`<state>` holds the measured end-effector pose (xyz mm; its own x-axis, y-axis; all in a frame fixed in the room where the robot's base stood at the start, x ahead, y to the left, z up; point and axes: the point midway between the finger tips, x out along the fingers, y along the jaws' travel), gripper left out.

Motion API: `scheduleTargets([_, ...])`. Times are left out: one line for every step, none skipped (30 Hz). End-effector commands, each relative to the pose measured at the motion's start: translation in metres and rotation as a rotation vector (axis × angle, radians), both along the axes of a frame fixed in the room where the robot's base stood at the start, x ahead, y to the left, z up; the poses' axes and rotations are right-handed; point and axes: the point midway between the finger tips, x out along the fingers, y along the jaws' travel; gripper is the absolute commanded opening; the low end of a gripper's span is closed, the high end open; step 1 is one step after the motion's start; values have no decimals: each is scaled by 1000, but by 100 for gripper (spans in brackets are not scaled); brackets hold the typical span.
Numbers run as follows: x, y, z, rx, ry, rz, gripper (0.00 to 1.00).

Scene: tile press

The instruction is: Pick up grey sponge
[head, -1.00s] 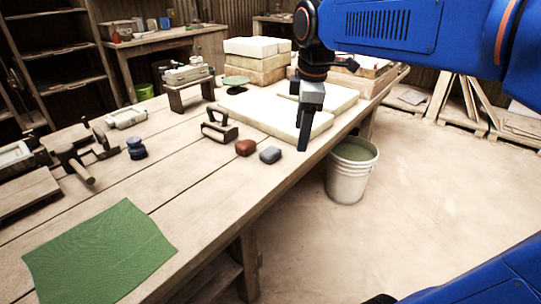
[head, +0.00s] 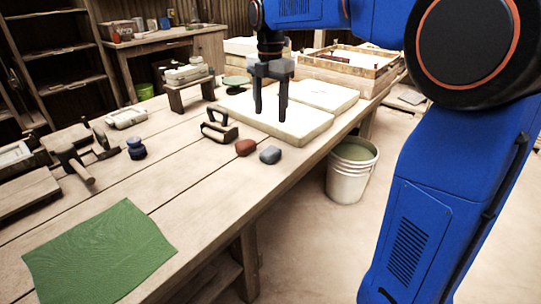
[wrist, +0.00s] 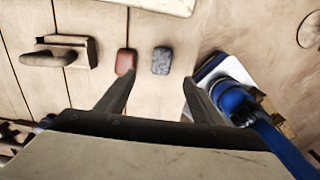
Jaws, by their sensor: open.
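The grey sponge (head: 270,155) is a small blue-grey block lying on the wooden table (head: 190,195) near its right edge. In the wrist view the sponge (wrist: 162,60) lies beyond my fingertips, between their lines. My gripper (head: 270,115) is open and empty, fingers pointing down, above the pale slabs behind the sponge in the head view. In the wrist view my gripper's fingers (wrist: 157,92) are spread wide apart. A red-brown block (head: 246,147) lies just left of the sponge, apart from it.
A handled tool (head: 219,127) stands left of the red-brown block. Pale slabs (head: 295,122) lie behind the sponge. A white bucket (head: 349,180) stands on the floor right of the table. A green cloth (head: 98,252) lies at the front left. Bare wood lies in front of the sponge.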

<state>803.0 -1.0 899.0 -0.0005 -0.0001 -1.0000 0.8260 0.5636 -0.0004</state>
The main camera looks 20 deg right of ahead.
Motion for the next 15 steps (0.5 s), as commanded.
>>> scheduleTargets([-1, 0, -10, 0, 4, 0, 61])
scheduleTargets([-1, 0, -15, 0, 2, -1, 61])
scheduleTargets([-1, 0, -22, 0, 2, -1, 61])
scheduleTargets([-1, 0, -28, -1, 3, -1, 61])
scheduleTargets([-1, 0, -33, 0, 2, -1, 61])
scheduleTargets([-1, 0, -40, 0, 2, -1, 61])
scheduleTargets([-1, 0, -45, 0, 2, -1, 61])
scheduleTargets([-1, 0, -50, 0, 2, -1, 61])
scheduleTargets([-1, 0, -57, 0, 2, -1, 61])
scheduleTargets([-1, 0, -61, 0, 2, -2, 61])
scheduleTargets([-1, 0, -65, 0, 2, -2, 61])
scheduleTargets([-1, 0, -70, 0, 2, -2, 61])
scheduleTargets([-1, 0, -73, -1, 1, -2, 61])
scheduleTargets([-1, 0, -76, -1, 1, -2, 61])
scheduleTargets([-1, 0, -79, -1, 1, -2, 61])
